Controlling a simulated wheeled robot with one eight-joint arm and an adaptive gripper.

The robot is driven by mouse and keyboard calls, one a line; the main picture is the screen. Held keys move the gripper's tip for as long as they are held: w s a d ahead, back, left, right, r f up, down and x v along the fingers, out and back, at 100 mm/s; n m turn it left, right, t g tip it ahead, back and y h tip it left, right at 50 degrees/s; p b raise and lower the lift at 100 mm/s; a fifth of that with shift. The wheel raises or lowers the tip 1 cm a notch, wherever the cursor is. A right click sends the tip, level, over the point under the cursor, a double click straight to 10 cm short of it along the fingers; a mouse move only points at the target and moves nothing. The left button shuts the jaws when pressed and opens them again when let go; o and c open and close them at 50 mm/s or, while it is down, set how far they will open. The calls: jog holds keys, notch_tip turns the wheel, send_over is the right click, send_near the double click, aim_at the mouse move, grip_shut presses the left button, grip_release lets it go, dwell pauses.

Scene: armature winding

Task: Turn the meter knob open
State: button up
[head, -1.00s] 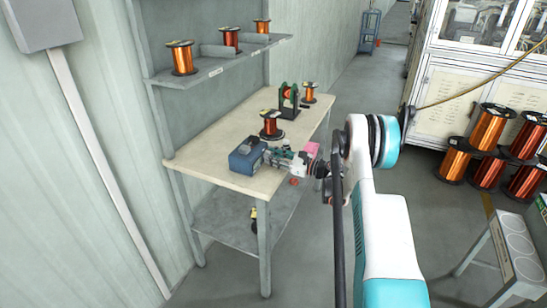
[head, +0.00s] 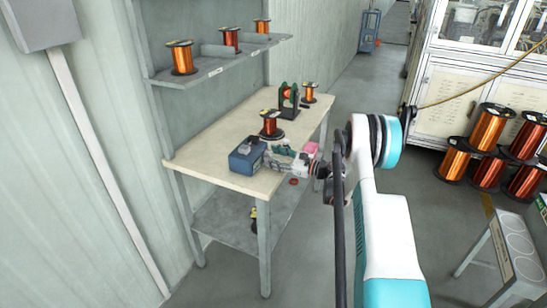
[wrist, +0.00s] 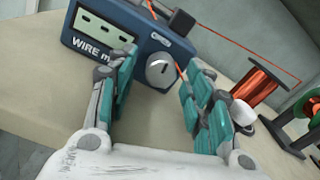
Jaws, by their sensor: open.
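The blue wire meter (wrist: 110,35) stands on the workbench, and its front with a pale display faces my gripper in the wrist view. It also shows in the head view (head: 246,156) at the bench's near end. The round grey meter knob (wrist: 161,70) has a dark pointer mark and sits at the lower right of the meter's face. My gripper (wrist: 157,75) is open, with teal fingers to the left and right of the knob in the picture. I cannot tell whether either finger touches it. The gripper also shows in the head view (head: 276,155).
A copper wire spool (head: 271,124) stands behind the meter, close to the gripper. A green-and-black spool holder (head: 288,101) and another spool (head: 308,92) stand farther back. An orange wire (wrist: 230,30) runs above the bench (head: 215,150). A shelf (head: 218,62) with spools hangs above.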

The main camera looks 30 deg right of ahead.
jog(key=v, duration=1.1)
jog(key=shift+s+d, duration=0.15)
jog(key=w+a+m, duration=0.1)
jog(key=w+a, duration=0.1)
jog(key=w, duration=0.1)
jog(key=w+a+m, duration=0.1)
jog(key=w+a, duration=0.1)
jog(key=w, duration=0.1)
jog(key=w+a+m, duration=0.1)
jog(key=w+a, duration=0.2)
jog(key=shift+w+r+y, duration=0.2)
jog(key=shift+w+y, duration=0.05)
jog(key=shift+y, duration=0.05)
jog(key=c, duration=1.1)
